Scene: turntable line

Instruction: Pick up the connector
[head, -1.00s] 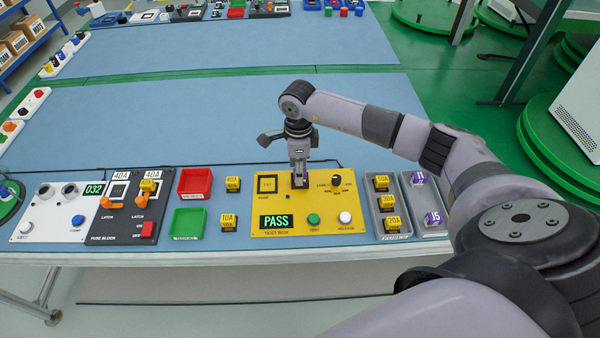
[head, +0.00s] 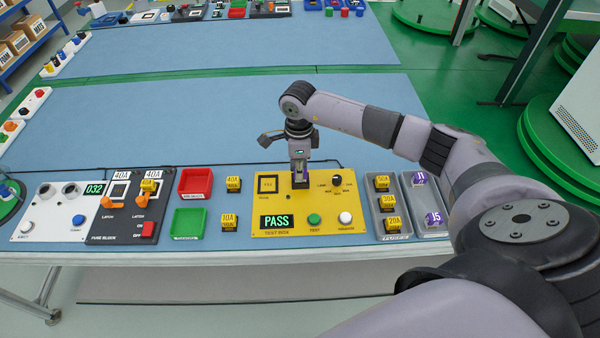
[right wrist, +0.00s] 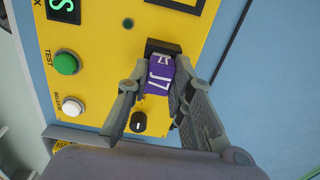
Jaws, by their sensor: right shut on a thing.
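The connector (right wrist: 160,80) is purple with white lettering, partly readable as J7. It shows in the right wrist view between the fingers of my right gripper (right wrist: 161,84). Its far end meets a black socket (right wrist: 163,46) on the yellow test box (head: 268,238); I cannot tell how deep it sits. In the head view my right gripper (head: 299,172) points down at that socket and hides the connector. It is shut on the connector. My left gripper is not in view.
A grey tray (head: 421,202) at the right holds purple connectors J1 (head: 419,178) and J5 (head: 434,219). Beside it, another tray holds yellow fuses (head: 388,202). Red (head: 195,182) and green (head: 188,223) bins stand left of the test box. The blue mat behind is clear.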

